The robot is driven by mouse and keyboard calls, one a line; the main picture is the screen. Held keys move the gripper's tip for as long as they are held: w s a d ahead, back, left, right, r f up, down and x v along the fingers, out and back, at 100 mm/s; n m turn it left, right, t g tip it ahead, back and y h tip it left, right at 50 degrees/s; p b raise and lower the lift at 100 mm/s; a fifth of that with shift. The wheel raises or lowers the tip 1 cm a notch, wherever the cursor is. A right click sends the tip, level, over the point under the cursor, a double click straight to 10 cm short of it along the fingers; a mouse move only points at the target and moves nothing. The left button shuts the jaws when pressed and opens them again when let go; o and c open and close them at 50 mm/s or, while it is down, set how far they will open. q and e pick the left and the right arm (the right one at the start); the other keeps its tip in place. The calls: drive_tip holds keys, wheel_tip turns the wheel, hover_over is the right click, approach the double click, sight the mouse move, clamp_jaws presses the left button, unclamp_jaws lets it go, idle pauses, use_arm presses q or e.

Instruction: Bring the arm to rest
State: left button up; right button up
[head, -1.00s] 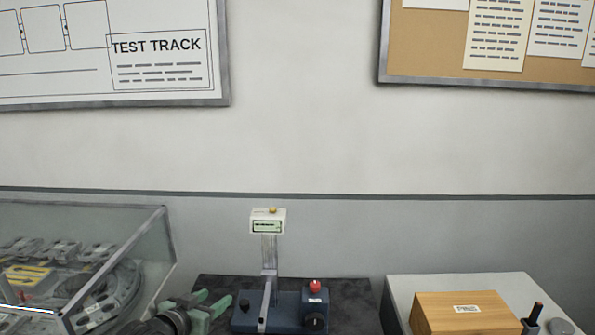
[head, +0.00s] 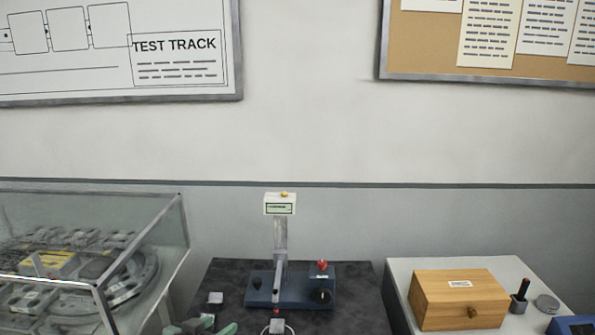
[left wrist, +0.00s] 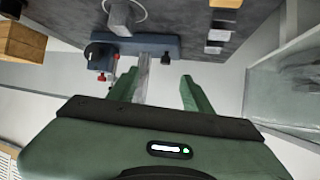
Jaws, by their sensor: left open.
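My left gripper (head: 212,328) shows only in part at the bottom edge of the head view, its green fingers cut off by the frame. In the left wrist view the two green fingers (left wrist: 160,92) stand apart with nothing held between them. The blue test stand (head: 291,290), with a grey post, a white display head and a red knob, stands upright on the dark bench top (head: 350,312). It also shows in the left wrist view (left wrist: 150,47), beyond the fingertips. I cannot tell the gap between fingers and stand. My right gripper is not in view.
A glass case (head: 150,215) over the ring track (head: 120,290) stands at left. Small grey blocks (head: 215,298) lie on the bench left of the stand. A wooden box (head: 460,298), a dark pen-like holder (head: 520,297) and a round grey lid (head: 547,304) sit on the white table at right.

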use_arm(q)
drive_tip(key=s+f+g+y, duration=0.1)
drive_tip(key=s+f, duration=0.2)
drive_tip(key=s, duration=0.3)
drive_tip(key=s+d+f+g, duration=0.1)
drive_tip(key=s+f+g, duration=0.15)
drive_tip(key=s, duration=0.35)
drive_tip(key=s+f+g+y, duration=0.1)
drive_tip(key=s+f, duration=0.3)
drive_tip(key=s, duration=0.3)
drive_tip(key=s+a+f+n+g+y, duration=0.1)
drive_tip(key=s+a+n+g, duration=0.2)
drive_tip(key=s, duration=1.4)
wheel_tip(320, 180, down, 30)
drive_tip(key=m+g+b, duration=0.2)
drive_tip(key=b, duration=0.3)
drive_tip(key=s+a+f+b, duration=0.1)
drive_tip(key=s+f+b, duration=0.1)
drive_tip(key=s+f, duration=0.7)
drive_tip(key=s+a+f+g+b, duration=0.1)
drive_tip(key=s+a+f+b, duration=0.1)
drive_tip(key=s+f, duration=0.7)
wheel_tip(320, 180, down, 5)
drive_tip(key=shift+r+y+b, duration=0.2)
drive_tip(key=shift+y+b, duration=0.1)
drive_tip(key=shift+b, duration=0.2)
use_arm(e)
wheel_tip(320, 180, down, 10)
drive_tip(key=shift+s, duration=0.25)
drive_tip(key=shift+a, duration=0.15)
